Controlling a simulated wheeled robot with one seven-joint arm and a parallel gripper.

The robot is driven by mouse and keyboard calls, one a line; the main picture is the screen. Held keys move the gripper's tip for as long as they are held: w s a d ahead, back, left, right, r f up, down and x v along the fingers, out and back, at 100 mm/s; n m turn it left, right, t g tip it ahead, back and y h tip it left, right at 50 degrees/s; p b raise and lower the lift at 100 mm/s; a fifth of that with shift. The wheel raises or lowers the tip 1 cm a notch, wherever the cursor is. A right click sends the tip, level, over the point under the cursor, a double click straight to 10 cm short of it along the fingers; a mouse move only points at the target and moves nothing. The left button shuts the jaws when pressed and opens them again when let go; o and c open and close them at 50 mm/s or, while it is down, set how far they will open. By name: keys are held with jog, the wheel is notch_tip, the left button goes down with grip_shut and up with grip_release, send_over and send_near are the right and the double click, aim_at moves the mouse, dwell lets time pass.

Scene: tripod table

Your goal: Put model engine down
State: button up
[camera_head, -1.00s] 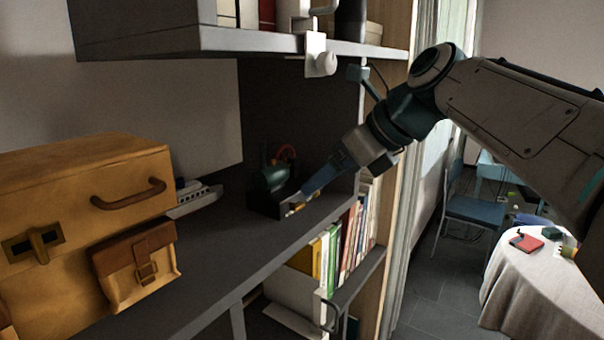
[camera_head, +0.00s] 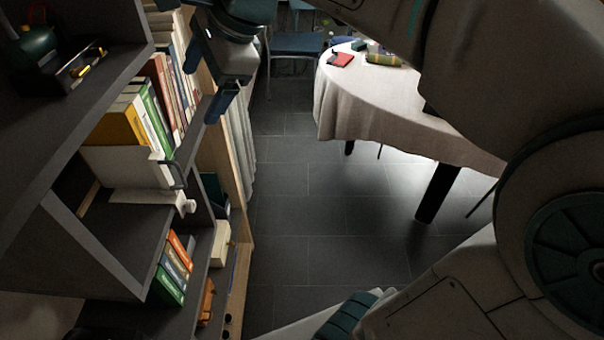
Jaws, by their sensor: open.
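The model engine (camera_head: 34,46), dark green on a dark base, sits on the shelf (camera_head: 50,125) at the upper left, partly cut off by the picture edge. My gripper (camera_head: 217,95) is open and empty, with its blue fingers pointing down in front of the bookcase's right side. It is apart from the engine, to the right of it.
Books (camera_head: 140,115) stand on the shelf below, with more books (camera_head: 175,265) lower down. A blue chair (camera_head: 294,45) is behind. The grey floor (camera_head: 310,220) between is clear.

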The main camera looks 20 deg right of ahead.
jog(key=s+d+f+n+h, duration=0.2)
jog(key=s+d+f+n, duration=0.3)
jog(key=f, duration=0.4)
jog(key=s+d+f+n+h, duration=0.3)
jog(key=s+d+f+n, duration=0.3)
jog(key=f+n, duration=0.4)
jog(key=shift+s+f+n+g+h, duration=0.3)
jog(key=shift+s+g, duration=0.1)
jog(key=shift+s, duration=0.25)
